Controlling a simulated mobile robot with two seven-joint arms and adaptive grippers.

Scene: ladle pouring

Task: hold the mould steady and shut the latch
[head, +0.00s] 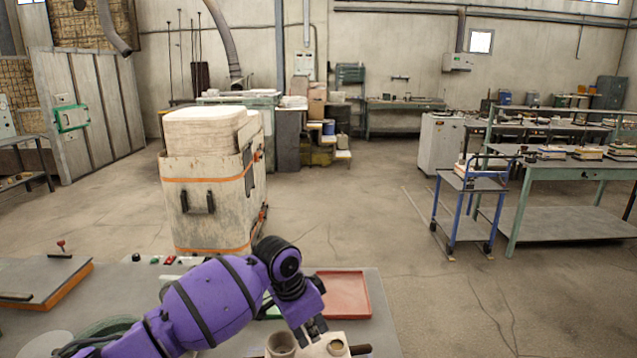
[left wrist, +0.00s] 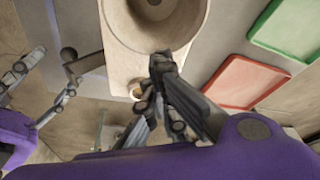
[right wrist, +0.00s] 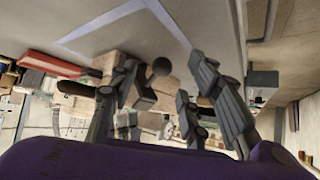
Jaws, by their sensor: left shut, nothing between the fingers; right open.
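The mould (head: 310,349) is a pale block at the bottom edge of the head view, cut off below. A round cup-like opening (head: 281,341) and a smaller hole show on top. My left gripper (head: 314,330) is shut and empty, pointing down at the mould. In the left wrist view its fingertips (left wrist: 160,62) are beside the large round bowl (left wrist: 152,22), over the pale block.
A red tray (head: 345,294) lies on the grey bench (head: 385,318) right of my left arm; a green tray (left wrist: 286,30) is partly hidden. An orange-edged plate (head: 62,290) lies at left.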

